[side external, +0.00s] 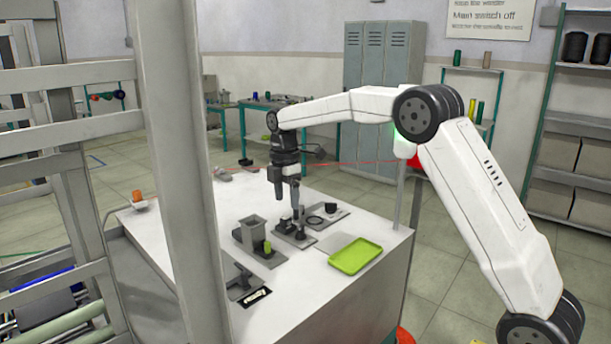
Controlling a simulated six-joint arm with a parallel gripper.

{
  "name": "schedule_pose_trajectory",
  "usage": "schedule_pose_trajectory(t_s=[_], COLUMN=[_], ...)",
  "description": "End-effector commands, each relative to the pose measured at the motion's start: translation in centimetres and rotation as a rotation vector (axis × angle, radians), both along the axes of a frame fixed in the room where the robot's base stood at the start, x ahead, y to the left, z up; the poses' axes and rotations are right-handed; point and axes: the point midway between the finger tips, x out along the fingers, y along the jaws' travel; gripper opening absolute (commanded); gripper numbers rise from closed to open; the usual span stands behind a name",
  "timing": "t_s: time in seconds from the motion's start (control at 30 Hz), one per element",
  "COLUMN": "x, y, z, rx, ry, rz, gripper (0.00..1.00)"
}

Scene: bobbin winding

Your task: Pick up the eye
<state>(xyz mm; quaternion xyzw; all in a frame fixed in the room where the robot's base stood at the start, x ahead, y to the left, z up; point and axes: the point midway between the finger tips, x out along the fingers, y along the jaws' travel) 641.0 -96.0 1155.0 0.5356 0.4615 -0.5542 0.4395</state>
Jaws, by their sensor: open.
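My gripper (297,208) points down over the white table, low above a grey plate (291,242) with small dark parts. Its fingers look thin from here, and the gap between them is hard to see; nothing clearly shows in them. The eye cannot be told apart for certain at this size. A small dark ring (314,220) lies on a grey plate just right of the fingertips, with a short black cylinder (331,208) behind it. Whether the fingers touch any part below is unclear.
A grey hopper-like box (252,229) stands left of the gripper, beside a green spool (267,248). A lime-green tray (355,256) lies empty at the right. A dark grey fixture (242,283) sits at the front. An orange spool (137,196) is far left. A grey post (180,170) blocks part of the view.

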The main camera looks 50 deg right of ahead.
Motion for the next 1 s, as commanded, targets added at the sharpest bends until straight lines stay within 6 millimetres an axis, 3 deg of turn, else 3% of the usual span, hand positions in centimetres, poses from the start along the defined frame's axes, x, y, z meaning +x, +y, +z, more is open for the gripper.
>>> schedule_pose_trajectory(t_s=[0.13, 0.37, 0.73, 1.0], x=[1.3, 1.7, 1.7, 1.7], y=[-0.9, -1.1, -1.1, -1.0], z=[0.6, 0.8, -1.6, -2.0], rx=[-0.004, -0.005, -0.005, -0.005], ry=[-0.032, -0.041, -0.040, -0.040], rz=[0.078, 0.105, 0.103, 0.103], gripper=[0.74, 0.74, 0.74, 0.74])
